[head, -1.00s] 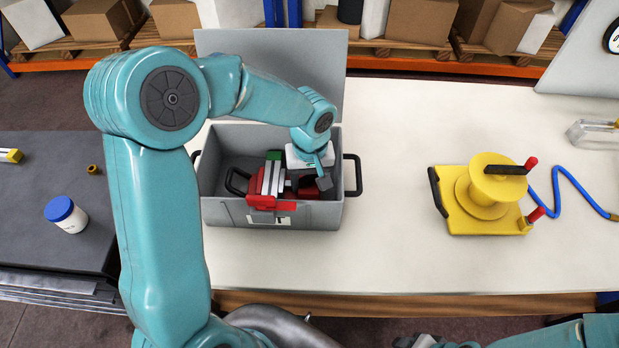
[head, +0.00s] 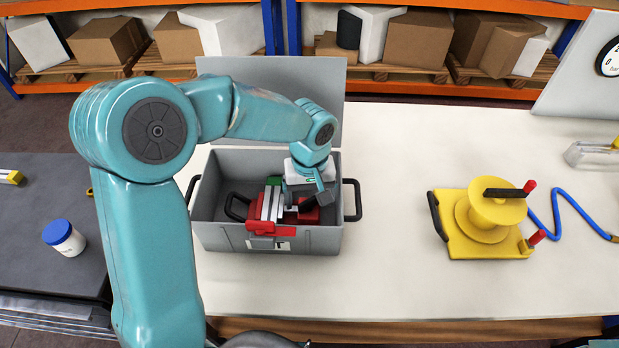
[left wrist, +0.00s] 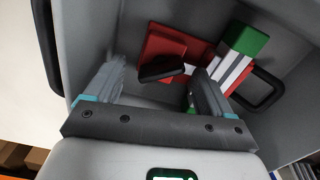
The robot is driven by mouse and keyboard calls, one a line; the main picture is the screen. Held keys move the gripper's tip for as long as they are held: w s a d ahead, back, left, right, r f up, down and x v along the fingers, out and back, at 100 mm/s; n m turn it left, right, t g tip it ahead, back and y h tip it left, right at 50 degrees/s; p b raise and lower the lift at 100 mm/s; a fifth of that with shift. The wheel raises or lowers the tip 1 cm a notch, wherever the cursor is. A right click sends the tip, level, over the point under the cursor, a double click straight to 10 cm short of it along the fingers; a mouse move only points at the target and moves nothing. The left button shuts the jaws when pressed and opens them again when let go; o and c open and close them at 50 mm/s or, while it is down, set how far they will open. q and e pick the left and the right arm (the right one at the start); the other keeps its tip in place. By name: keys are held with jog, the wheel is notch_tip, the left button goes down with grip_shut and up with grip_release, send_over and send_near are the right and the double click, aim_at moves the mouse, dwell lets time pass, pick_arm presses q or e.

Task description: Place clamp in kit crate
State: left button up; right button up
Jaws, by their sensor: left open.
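The clamp (head: 267,206), red with silver bars and a green end, lies inside the grey kit crate (head: 215,240). In the left wrist view the clamp's red body (left wrist: 165,45) and black handle lie beyond the fingers. My left gripper (head: 310,195) reaches down into the crate over the clamp's right end. In the left wrist view its two fingers (left wrist: 155,88) are apart, with nothing seen held between them. I cannot tell whether a finger touches the clamp. The gripper hides part of the clamp. My right gripper is out of view.
The crate's lid (head: 275,90) stands open behind it, and black handles stick out at its sides. A yellow reel (head: 490,225) with a blue hose (head: 560,215) is on the right. A blue-capped jar (head: 66,240) is on the dark left bench. Bare white table lies between crate and reel.

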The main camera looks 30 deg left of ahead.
pick_arm(q)
notch_tip(320, 180, up, 8)
jog(key=shift+r, duration=0.2)
jog(key=shift+d+r, duration=0.1)
jog(key=shift+r, duration=0.25)
